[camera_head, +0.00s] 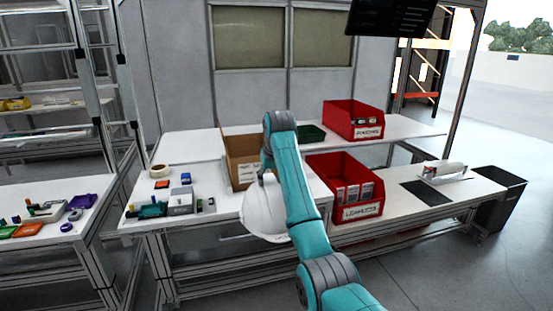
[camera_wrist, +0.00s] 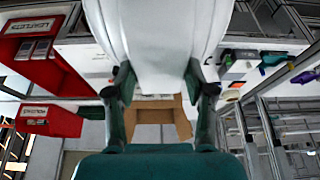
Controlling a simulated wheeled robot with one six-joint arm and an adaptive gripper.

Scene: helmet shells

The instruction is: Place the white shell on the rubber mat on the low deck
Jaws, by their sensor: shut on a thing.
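The white shell (camera_head: 264,212) hangs in front of the bench's front edge in the head view, partly hidden by my arm. In the wrist view the shell (camera_wrist: 168,40) fills the top middle. My gripper (camera_wrist: 161,84) is shut on the shell, one finger on each side of its lower part; in the head view my arm hides the fingers. A dark flat rubber mat (camera_head: 428,193) lies on the low deck (camera_head: 398,186) at the right. The mat looks bare, and the shell is well to its left.
A red bin of boxes (camera_head: 345,197) stands between the shell and the mat. Another red bin (camera_head: 353,119) and a green tray (camera_head: 311,133) are on the raised shelf. A cardboard box (camera_head: 241,160) is behind my arm. A white object (camera_head: 443,171) lies behind the mat.

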